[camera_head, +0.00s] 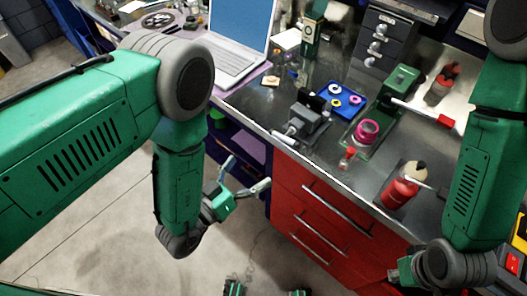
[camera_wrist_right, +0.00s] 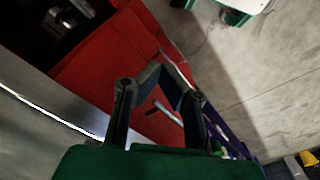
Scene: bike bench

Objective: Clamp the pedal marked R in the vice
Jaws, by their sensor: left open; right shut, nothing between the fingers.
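A grey vice (camera_head: 308,126) with a silver handle stands at the bench's front edge in the head view. Dark shapes show at its top; I cannot tell whether one is a pedal. I cannot make out a pedal marked R in either view. My left gripper (camera_head: 250,174) is open and empty, in front of the bench, left of the red drawers and below the vice. My right gripper (camera_head: 394,276) is low at the lower right, partly hidden by its wrist. The right wrist view shows its fingers (camera_wrist_right: 164,72) shut and empty, before the red drawer fronts.
A blue tray (camera_head: 327,104) with rings, a pink ring (camera_head: 367,131), a red bottle (camera_head: 401,187) and a green tool (camera_head: 399,88) crowd the bench right of the vice. A laptop (camera_head: 240,50) stands left. Red drawers (camera_head: 312,212) front the bench. Floor space is open left.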

